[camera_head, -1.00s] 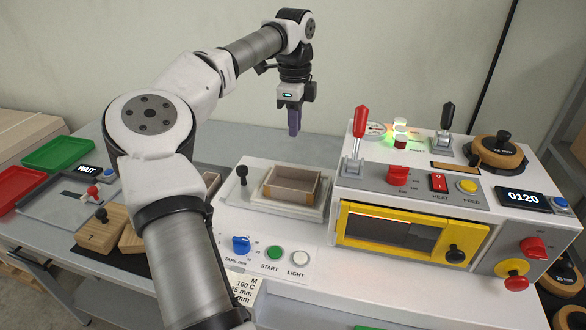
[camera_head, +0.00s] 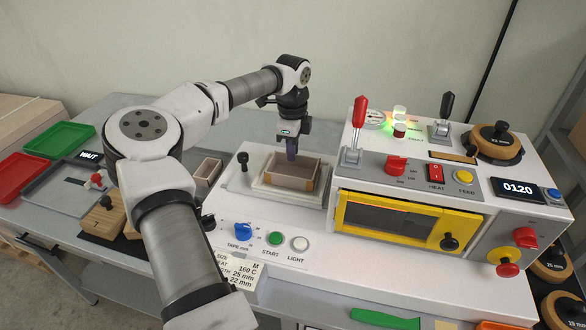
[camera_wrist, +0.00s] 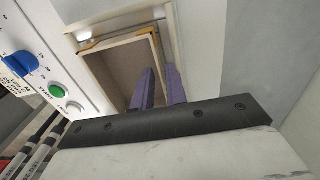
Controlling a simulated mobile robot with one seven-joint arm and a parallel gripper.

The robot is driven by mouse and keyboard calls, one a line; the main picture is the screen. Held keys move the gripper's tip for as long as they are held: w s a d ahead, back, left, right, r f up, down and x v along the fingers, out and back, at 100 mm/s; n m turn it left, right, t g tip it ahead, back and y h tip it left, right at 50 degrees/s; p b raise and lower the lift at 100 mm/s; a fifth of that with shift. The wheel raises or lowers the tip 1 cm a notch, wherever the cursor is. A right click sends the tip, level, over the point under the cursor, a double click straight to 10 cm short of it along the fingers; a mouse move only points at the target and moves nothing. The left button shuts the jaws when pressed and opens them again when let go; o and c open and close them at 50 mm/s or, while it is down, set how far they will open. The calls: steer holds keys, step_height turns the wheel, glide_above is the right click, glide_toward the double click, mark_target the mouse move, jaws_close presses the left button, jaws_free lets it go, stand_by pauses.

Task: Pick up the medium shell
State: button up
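The shell in the machine's nest is an open-topped box with pale walls and a brown inside (camera_head: 288,177); I take it as the medium shell, since the card shows M. It also shows in the wrist view (camera_wrist: 115,62). My gripper (camera_head: 292,156) points down at the shell's far wall. In the wrist view its two purple fingers (camera_wrist: 160,88) are apart, with a gap between them, near the shell's right wall. Whether that wall lies between the fingertips or touches them I cannot tell.
A smaller open box (camera_head: 207,171) stands left of the nest. The yellow-framed machine housing (camera_head: 395,222) rises close to the right. A black-knobbed lever (camera_head: 243,160) stands left of the nest. Green (camera_head: 58,139) and red (camera_head: 20,177) trays lie far left.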

steer(key=shift+f, duration=0.95)
jaws_close()
